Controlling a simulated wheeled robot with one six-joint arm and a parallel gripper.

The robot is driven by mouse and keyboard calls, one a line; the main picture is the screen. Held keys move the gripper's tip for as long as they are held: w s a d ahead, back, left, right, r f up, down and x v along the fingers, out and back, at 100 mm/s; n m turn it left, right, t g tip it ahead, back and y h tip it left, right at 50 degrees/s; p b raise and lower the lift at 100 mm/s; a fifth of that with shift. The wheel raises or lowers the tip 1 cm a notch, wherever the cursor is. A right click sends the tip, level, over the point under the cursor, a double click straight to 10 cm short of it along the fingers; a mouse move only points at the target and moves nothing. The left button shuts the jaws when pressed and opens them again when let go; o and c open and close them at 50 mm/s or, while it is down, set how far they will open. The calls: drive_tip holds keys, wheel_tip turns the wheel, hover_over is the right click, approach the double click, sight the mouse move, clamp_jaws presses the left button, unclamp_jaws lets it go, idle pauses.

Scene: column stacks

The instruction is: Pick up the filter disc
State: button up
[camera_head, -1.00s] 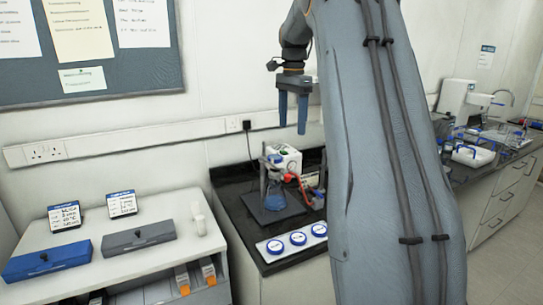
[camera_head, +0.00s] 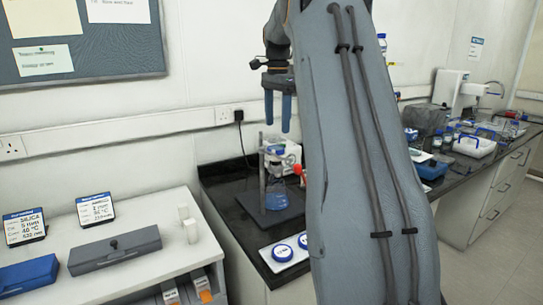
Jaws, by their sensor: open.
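My gripper (camera_head: 278,110) hangs at the upper middle with its two blue fingers pointing down and apart, open and empty. It shows above and in front of a glass filtering setup with a blue-tinted flask (camera_head: 276,197) on the black bench. I cannot make out a filter disc for certain. My arm covers the right part of this tray.
A white shelf unit (camera_head: 150,215) at left bears a blue case (camera_head: 28,277), a grey case (camera_head: 115,250) and two label stands (camera_head: 95,209). A white-lidded device (camera_head: 290,155) stands behind the flask. Bottles and a white basket (camera_head: 474,147) crowd the right bench.

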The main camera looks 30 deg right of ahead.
sight(276, 148)
drive_tip(key=shift+s+a+f+p, duration=0.15)
drive_tip(key=shift+f+p, duration=0.7)
drive_tip(key=shift+f, duration=1.1)
drive_tip(key=shift+w+a+f+p, duration=0.1)
drive_tip(key=shift+f+p, duration=0.75)
drive_tip(key=shift+f, duration=1.05)
drive_tip(key=shift+c, duration=0.5)
drive_tip(key=c, duration=1)
